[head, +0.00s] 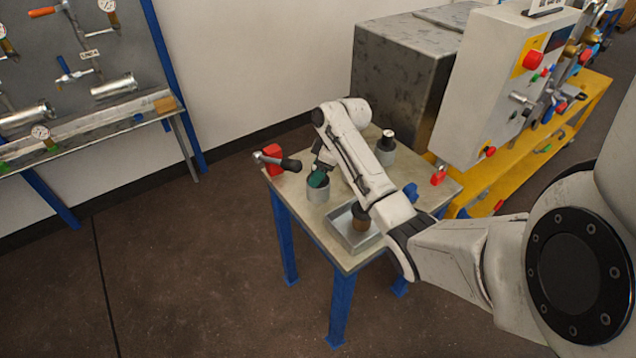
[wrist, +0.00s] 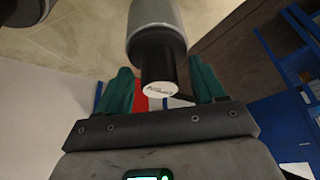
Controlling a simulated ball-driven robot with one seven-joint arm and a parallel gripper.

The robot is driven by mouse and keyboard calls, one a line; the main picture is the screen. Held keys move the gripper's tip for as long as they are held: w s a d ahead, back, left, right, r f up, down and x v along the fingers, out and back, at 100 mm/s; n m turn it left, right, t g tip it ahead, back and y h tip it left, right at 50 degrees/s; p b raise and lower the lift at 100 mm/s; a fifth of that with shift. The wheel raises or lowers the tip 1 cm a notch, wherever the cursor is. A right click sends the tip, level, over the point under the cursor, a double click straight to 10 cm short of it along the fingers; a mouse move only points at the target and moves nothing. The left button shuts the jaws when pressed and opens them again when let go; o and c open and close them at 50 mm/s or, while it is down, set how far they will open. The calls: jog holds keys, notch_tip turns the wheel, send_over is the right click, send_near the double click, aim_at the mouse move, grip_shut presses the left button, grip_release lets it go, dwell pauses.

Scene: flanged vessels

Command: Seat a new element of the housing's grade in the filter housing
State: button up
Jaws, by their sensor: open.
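My gripper (head: 318,178), with teal fingers, points down at a grey cylindrical vessel (head: 317,194) on the table. In the wrist view the gripper (wrist: 162,88) is open. A black cylinder with a white, marked end (wrist: 158,84) sticks out of the grey vessel (wrist: 154,14) and shows between the fingers, with gaps on both sides. The marking is too small to read. A second grey vessel (head: 386,157) at the back of the table holds a dark, white-topped cylinder (head: 388,139). A brown, dark-topped cylinder (head: 360,217) stands in a metal tray. I cannot tell which vessel is the filter housing.
The metal tray (head: 342,236) is at the table's near side. A red block (head: 273,158) with a black-gripped lever (head: 290,164) sits at the left corner. A blue knob (head: 411,191) shows beside my arm. A grey control box (head: 490,85) on a yellow frame stands right of the table.

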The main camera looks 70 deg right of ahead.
jog(key=shift+c, duration=0.5)
grip_shut()
